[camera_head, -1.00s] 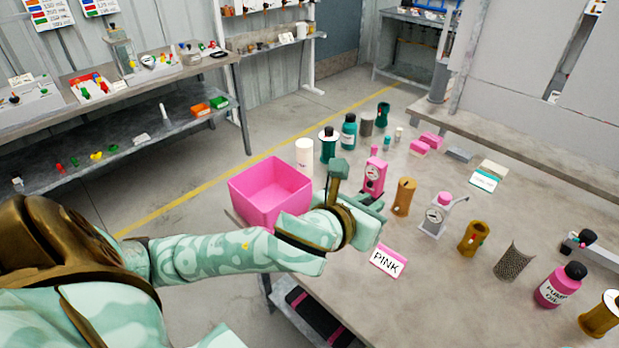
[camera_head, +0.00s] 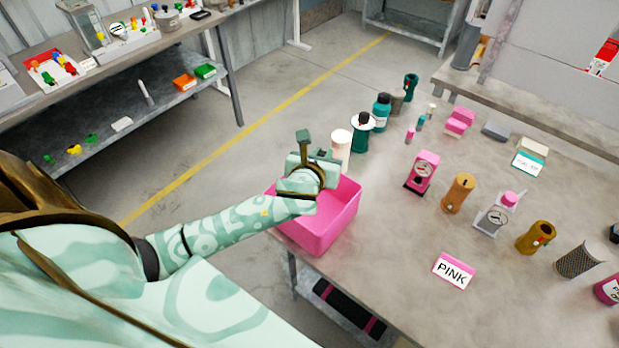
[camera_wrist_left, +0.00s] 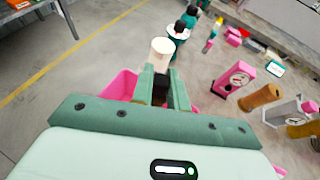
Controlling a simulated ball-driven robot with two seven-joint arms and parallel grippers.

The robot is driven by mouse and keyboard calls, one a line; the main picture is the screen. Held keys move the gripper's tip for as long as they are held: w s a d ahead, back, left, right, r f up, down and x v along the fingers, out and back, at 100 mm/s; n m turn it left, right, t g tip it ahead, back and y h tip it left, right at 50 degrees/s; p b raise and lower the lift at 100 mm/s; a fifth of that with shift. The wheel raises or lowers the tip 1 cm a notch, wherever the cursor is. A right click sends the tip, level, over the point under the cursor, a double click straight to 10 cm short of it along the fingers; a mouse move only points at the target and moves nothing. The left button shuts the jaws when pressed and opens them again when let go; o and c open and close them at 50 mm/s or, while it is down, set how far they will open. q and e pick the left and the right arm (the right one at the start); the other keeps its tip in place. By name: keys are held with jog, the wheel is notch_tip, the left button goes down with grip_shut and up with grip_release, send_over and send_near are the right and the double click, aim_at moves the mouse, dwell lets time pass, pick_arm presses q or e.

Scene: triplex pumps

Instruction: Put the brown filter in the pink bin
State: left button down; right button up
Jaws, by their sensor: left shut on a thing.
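The pink bin (camera_head: 318,236) stands at the table's left edge. My left gripper (camera_head: 314,172) is over the bin and covers part of its opening. In the left wrist view, its fingers (camera_wrist_left: 161,88) are shut on a dark thing (camera_wrist_left: 160,94), seemingly the brown filter, mostly hidden between them. Bin walls show on both sides of the fingers (camera_wrist_left: 122,84). I cannot tell how far the held thing is above the bin's floor. My right gripper is not in view.
A white cylinder (camera_head: 341,150) stands close behind the bin. A pink gauge unit (camera_head: 421,172), brown cylinders (camera_head: 458,193) and a grey mesh cylinder (camera_head: 578,259) stand to the right. The PINK sign (camera_head: 454,270) is in front. Table between bin and sign is clear.

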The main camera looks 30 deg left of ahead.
pick_arm(q)
notch_tip(320, 180, down, 7)
jog(key=shift+r+b, duration=0.1)
jog(key=shift+b, duration=1.1)
notch_tip(320, 180, down, 4)
jog(key=shift+r+b, duration=0.15)
jog(key=shift+b, duration=0.65)
jog(key=shift+r, duration=0.1)
jog(key=c, duration=1.4)
grip_release()
